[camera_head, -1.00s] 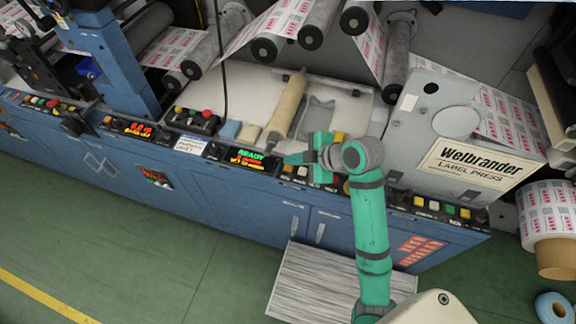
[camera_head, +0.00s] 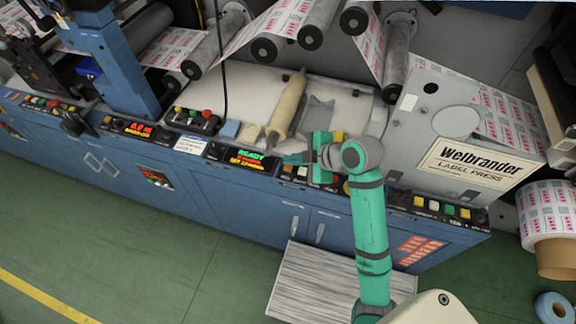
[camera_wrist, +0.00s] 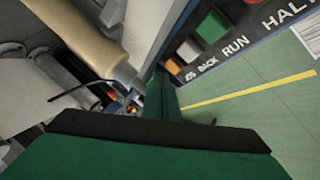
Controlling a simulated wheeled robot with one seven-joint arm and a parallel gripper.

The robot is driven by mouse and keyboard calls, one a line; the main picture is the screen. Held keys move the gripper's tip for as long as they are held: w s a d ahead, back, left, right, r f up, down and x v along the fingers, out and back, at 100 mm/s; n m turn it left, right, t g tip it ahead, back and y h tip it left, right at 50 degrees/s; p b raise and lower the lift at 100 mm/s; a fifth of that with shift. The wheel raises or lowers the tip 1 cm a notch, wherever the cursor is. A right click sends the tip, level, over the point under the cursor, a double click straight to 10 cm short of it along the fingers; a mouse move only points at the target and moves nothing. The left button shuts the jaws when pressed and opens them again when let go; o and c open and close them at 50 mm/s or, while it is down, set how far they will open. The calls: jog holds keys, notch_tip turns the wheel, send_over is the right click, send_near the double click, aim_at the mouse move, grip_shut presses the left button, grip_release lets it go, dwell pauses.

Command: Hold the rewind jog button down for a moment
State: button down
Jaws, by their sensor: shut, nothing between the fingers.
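The rewind control strip runs along the front edge of the blue machine. In the wrist view the orange button (camera_wrist: 173,70) has a partly covered label ending in "OG". Beside it are a white button (camera_wrist: 190,49) marked BACK and a green button (camera_wrist: 213,26) marked RUN. A red button (camera_wrist: 253,1) is cut off by the top edge near HALT. In the head view my gripper (camera_head: 291,159) is shut and empty, its tips just above the strip by the orange button (camera_head: 287,168). Whether the tips touch a button cannot be told.
A lit READY display (camera_head: 250,160) sits just left of my gripper. A tan roller (camera_head: 287,107) lies behind it. The grey Welbrander cover (camera_head: 470,160) stands to the right. A striped pallet-like panel (camera_head: 310,285) lies on the green floor in front.

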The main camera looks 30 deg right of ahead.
aim_at(292, 169)
jog(key=shift+f, duration=0.15)
jog(key=shift+f, duration=0.3)
jog(key=shift+f, duration=0.5)
dwell(2.5)
jog(key=shift+r, duration=0.15)
dwell(0.7)
jog(key=shift+r, duration=0.8)
jog(key=shift+r, duration=2.5)
